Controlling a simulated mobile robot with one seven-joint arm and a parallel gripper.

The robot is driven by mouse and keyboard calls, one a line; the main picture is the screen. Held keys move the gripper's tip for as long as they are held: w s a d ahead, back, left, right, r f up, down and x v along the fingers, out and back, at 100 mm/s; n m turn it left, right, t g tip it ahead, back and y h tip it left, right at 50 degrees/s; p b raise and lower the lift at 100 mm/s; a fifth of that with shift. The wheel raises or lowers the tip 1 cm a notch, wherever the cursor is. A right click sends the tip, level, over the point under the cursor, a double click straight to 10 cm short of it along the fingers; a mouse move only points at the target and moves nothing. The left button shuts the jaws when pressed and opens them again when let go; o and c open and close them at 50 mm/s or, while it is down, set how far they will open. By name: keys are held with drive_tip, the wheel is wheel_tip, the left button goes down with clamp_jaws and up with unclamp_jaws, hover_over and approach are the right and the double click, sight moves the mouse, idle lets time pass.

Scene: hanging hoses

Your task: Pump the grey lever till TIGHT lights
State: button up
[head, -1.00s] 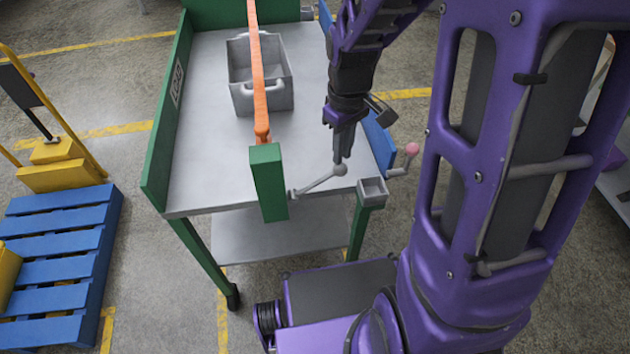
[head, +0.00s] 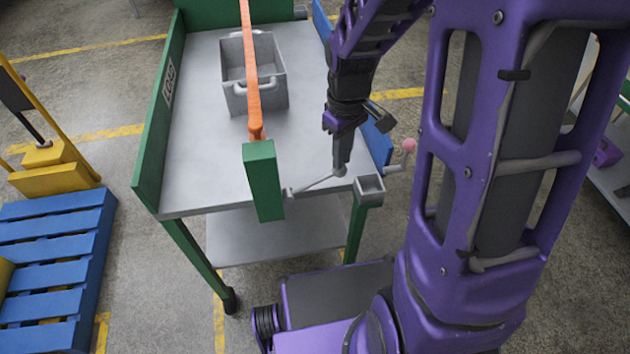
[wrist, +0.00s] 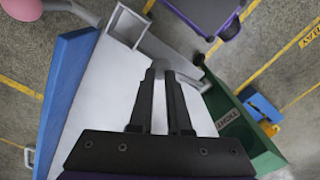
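The grey lever (head: 315,183) sticks out to the right from a green block (head: 263,182) at the table's front edge and ends in a round knob (head: 340,170). My gripper (head: 341,160) points down at the knob, its fingertips against it. In the wrist view the two dark fingers (wrist: 168,72) stand close together with a narrow gap, and the lever's bar (wrist: 196,82) runs off to the right from their tips. The fingers appear shut on the knob, which they mostly hide there. No lit lamp shows in either view.
An orange strap (head: 250,60) runs from the green block over a grey bin (head: 279,85) on the table (head: 200,140). A crank with a pink knob (head: 409,145) and a square grey socket (head: 369,185) are close on the right. A blue pallet (head: 50,245) lies left.

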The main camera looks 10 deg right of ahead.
drive_tip(key=shift+d+f+b, duration=0.3)
drive_tip(key=shift+f+b, duration=0.15)
drive_tip(key=shift+f, duration=0.55)
drive_tip(key=shift+d+f+b, duration=0.2)
drive_tip(key=shift+f+b, duration=0.35)
drive_tip(key=shift+f, duration=0.2)
drive_tip(key=shift+d+f+b, duration=0.2)
drive_tip(key=shift+f+b, duration=0.35)
drive_tip(key=shift+f, duration=0.15)
